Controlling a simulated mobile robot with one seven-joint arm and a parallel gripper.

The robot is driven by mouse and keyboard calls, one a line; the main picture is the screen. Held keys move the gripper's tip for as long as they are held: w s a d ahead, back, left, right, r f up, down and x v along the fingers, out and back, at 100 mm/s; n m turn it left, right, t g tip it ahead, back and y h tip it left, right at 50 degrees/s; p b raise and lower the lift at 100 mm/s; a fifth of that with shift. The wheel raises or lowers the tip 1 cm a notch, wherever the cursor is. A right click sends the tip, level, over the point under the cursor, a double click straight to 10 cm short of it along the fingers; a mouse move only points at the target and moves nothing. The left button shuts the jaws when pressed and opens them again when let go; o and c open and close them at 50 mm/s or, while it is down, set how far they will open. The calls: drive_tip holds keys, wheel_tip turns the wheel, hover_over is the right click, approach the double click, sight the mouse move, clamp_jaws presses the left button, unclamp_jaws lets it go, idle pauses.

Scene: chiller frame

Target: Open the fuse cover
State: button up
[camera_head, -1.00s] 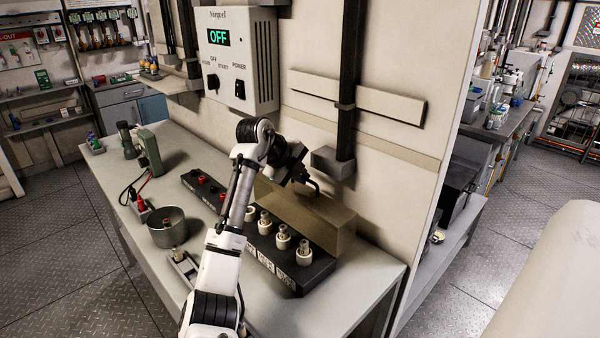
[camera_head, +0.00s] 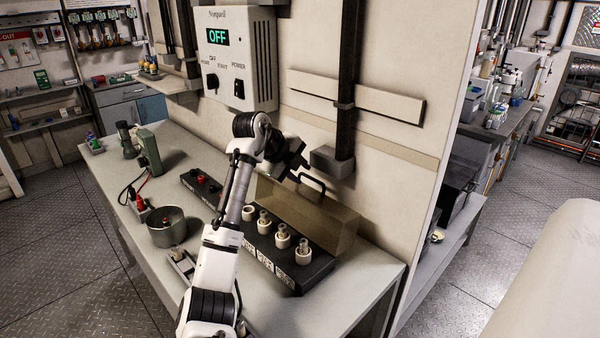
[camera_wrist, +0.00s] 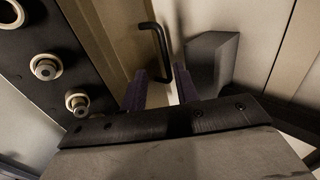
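The fuse cover (camera_head: 338,222) is a tan, see-through lid. It stands raised along the back of the black fuse block (camera_head: 318,268), with the fuses in front exposed. My gripper (camera_head: 302,166) is just left of the handle in the head view. In the wrist view my gripper's purple fingers (camera_wrist: 160,90) are apart, with the handle ahead of the gap and no grip on it visible.
White fuse holders (camera_head: 282,238) stand in a row on the block. A grey wall box (camera_head: 332,162) is close behind the handle. The control box (camera_head: 235,55) above reads OFF. A metal pot (camera_head: 167,228) stands left on the bench (camera_head: 360,285). The bench's front right is clear.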

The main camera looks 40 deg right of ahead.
drive_tip(key=b+v, duration=0.3)
drive_tip(key=v, duration=1)
